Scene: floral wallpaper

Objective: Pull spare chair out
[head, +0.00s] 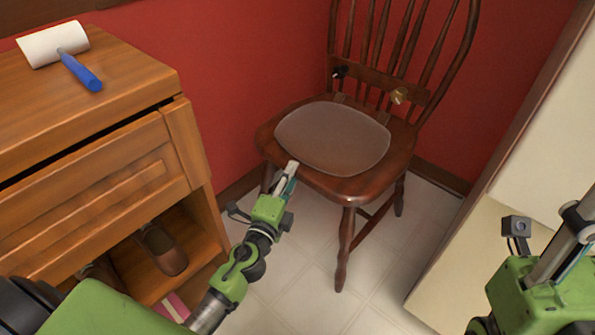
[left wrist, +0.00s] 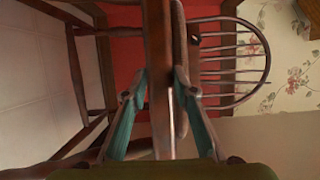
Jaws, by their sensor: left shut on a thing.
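The dark brown wooden chair (head: 345,185) stands in the corner against the red wall, with a spindle back and a grey-brown seat pad (head: 333,138). My left gripper (head: 291,169) is at the front left edge of the seat. In the left wrist view the seat edge (left wrist: 160,85) lies between the two teal fingers of my left gripper (left wrist: 162,90), which is shut on it. The chair's legs and spindles also show there. My right arm is at the right edge of the head view, and its gripper is not visible.
A wooden cabinet (head: 95,195) stands at the left, with a lint roller (head: 60,50) on top and a brown shoe (head: 162,250) on its lower shelf. A pale panel (head: 480,245) stands at the right. The tiled floor (head: 310,290) in front of the chair is clear.

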